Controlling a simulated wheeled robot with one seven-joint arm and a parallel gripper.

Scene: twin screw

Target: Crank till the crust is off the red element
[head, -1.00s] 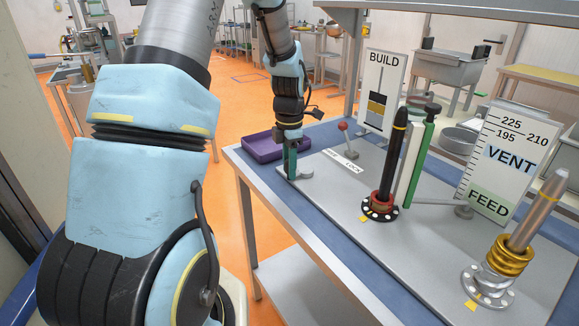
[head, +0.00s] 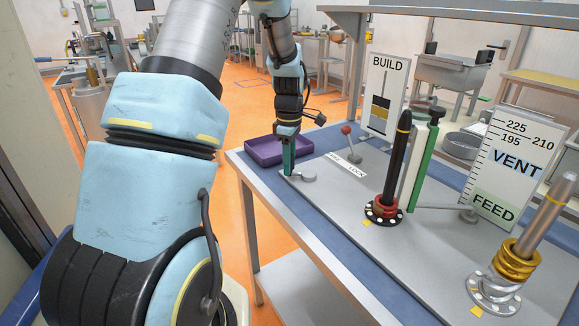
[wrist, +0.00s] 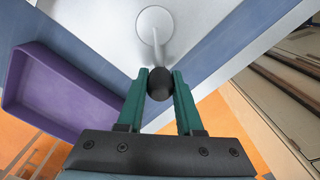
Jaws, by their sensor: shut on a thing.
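In the wrist view the fingers (wrist: 160,76) hold the knob from both sides. A pale arm joins the knob to the round crank hub (wrist: 155,19); the hub also shows in the head view (head: 308,177). The red element (head: 385,206) is a red coil around the foot of a tall black rod, on a dark flange. Whether crust still covers it is too small to tell.
A BUILD gauge (head: 384,72) and a red-knobbed lever (head: 346,130) stand behind. A VENT and FEED scale (head: 513,165) stands at right, near a gold coil (head: 516,262) on a silver rod. A purple tray (head: 278,152) lies beside my gripper.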

